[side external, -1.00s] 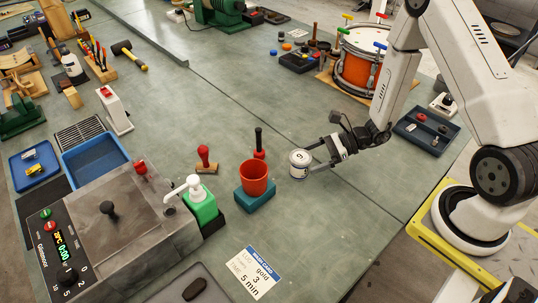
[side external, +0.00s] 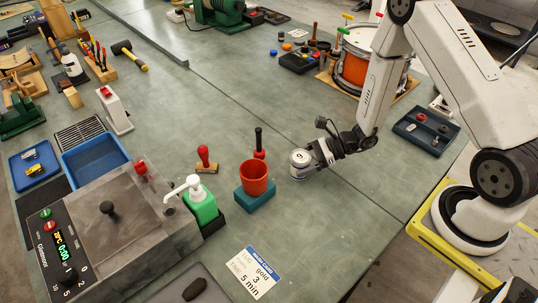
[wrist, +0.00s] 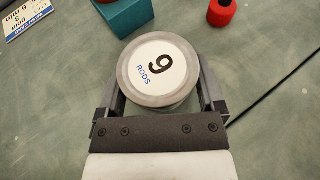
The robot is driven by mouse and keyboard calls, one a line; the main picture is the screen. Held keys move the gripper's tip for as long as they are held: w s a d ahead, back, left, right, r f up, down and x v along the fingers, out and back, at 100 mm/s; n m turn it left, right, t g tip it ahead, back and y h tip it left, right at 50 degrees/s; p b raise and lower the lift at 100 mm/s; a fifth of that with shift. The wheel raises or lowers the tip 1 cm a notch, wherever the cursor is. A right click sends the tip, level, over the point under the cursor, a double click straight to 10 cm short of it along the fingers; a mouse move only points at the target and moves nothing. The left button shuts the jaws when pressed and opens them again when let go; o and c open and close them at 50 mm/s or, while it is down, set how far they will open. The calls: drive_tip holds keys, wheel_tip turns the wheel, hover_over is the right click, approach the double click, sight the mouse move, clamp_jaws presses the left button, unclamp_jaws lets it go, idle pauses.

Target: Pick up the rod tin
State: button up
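The rod tin (side external: 300,164) is a short round grey tin standing upright on the green bench. In the wrist view its white lid (wrist: 158,68) shows a large black digit and the word RODS. My gripper (side external: 311,160) is low at the tin's right side in the side view. In the wrist view my gripper (wrist: 160,80) has one finger on each side of the tin, and looks open around it. Contact between the fingers and the tin's wall is not clear, and the lower tin is hidden there.
A red cup (side external: 254,178) on a teal block (side external: 256,198) stands close left of the tin. A black-handled red stamp (side external: 259,144), another red stamp (side external: 204,158) and a green pump bottle (side external: 199,204) stand nearby. The bench behind the tin is clear.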

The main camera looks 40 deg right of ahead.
sight(302, 156)
drive_tip(key=c, duration=1)
drive_tip(key=shift+r, duration=0.2)
drive_tip(key=shift+r, duration=4.8)
